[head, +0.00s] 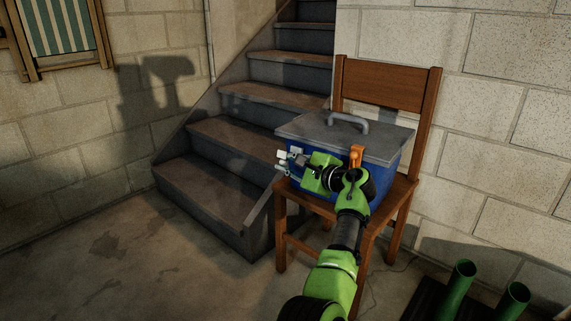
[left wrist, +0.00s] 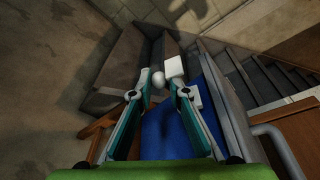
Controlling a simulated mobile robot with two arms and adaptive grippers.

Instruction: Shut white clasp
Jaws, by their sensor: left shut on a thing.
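A blue box (head: 388,177) with a grey lid (head: 320,132) sits on a wooden chair. The white clasp (head: 283,154) is at the box's left end, and its white parts also show in the left wrist view (left wrist: 173,67). My left gripper (head: 286,166) is at that end, its teal fingers (left wrist: 158,82) closed on a white part of the clasp. The fingers and arm hide part of the box, and I cannot tell exactly how the clasp sits against the lid. An orange clasp (head: 357,153) is on the box's front side. My right gripper is not in view.
The brown wooden chair (head: 388,83) stands against a block wall. Stone stairs (head: 215,185) rise close to the left of it. Green tubes (head: 457,279) stand on the floor at bottom right. The floor (head: 110,250) at left is clear.

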